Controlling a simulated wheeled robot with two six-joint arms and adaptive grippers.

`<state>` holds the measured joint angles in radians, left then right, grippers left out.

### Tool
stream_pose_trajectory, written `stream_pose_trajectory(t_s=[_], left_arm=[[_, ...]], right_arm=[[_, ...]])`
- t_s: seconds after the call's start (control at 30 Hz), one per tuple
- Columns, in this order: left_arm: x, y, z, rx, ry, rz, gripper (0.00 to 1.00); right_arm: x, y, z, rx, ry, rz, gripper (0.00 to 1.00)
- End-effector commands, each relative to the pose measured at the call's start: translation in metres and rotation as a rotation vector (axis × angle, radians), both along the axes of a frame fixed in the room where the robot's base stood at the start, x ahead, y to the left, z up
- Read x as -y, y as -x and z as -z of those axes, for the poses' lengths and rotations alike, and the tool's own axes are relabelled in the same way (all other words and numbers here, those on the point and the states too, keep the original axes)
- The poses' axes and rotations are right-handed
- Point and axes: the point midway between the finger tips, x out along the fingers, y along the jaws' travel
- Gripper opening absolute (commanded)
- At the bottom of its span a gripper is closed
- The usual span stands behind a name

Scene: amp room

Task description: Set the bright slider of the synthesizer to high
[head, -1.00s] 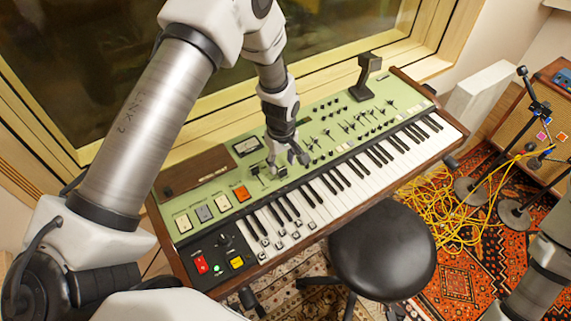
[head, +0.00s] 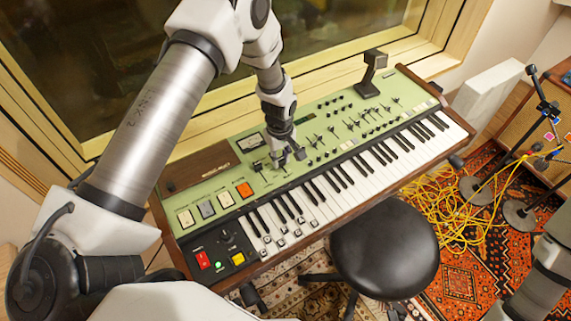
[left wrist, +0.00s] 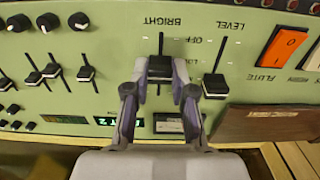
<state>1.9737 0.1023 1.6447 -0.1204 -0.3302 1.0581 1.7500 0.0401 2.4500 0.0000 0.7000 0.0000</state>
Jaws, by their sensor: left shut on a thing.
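The synthesizer (head: 215,181) has a green panel above its keyboard. In the left wrist view its labels appear upside down. The bright slider (left wrist: 160,67) has a dark cap with a pale edge on a vertical track, below the OFF mark in the picture and beside a partly hidden label. My left gripper (left wrist: 160,90) is shut on this slider, one finger on each side; it also shows over the panel in the head view (head: 290,158). The lower end of the track is partly hidden. My right gripper is out of view; only part of my right arm shows.
The level slider (left wrist: 215,85) stands close to the right finger in the left wrist view. Several other sliders (left wrist: 50,71) lie to the left, and an orange flute switch (left wrist: 284,46) to the right. A black stool (head: 384,248) stands before the keyboard.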

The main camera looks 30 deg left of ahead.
Motion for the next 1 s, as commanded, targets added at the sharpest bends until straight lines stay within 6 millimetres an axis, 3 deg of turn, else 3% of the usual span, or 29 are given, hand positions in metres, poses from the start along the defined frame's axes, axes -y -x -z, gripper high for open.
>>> stream_pose_trajectory(t_s=[0.2,0.53,0.57,0.6,0.63,1.0], left_arm=[[-0.037,-0.021,0.003,0.001,0.001,-0.003,0.00],[-0.043,-0.024,0.001,0.001,-0.002,-0.001,0.00],[-0.043,-0.024,0.001,0.002,-0.001,-0.001,0.28],[-0.043,-0.024,0.001,0.002,-0.001,-0.001,0.42],[-0.043,-0.024,0.001,0.002,-0.001,-0.001,0.50],[-0.042,-0.025,-0.006,0.002,-0.001,0.000,0.50]], right_arm=[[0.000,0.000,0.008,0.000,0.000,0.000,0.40],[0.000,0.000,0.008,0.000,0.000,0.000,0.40],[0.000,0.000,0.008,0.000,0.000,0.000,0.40],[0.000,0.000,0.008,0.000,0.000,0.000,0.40],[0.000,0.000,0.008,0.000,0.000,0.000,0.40],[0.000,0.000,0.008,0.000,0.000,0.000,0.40]])
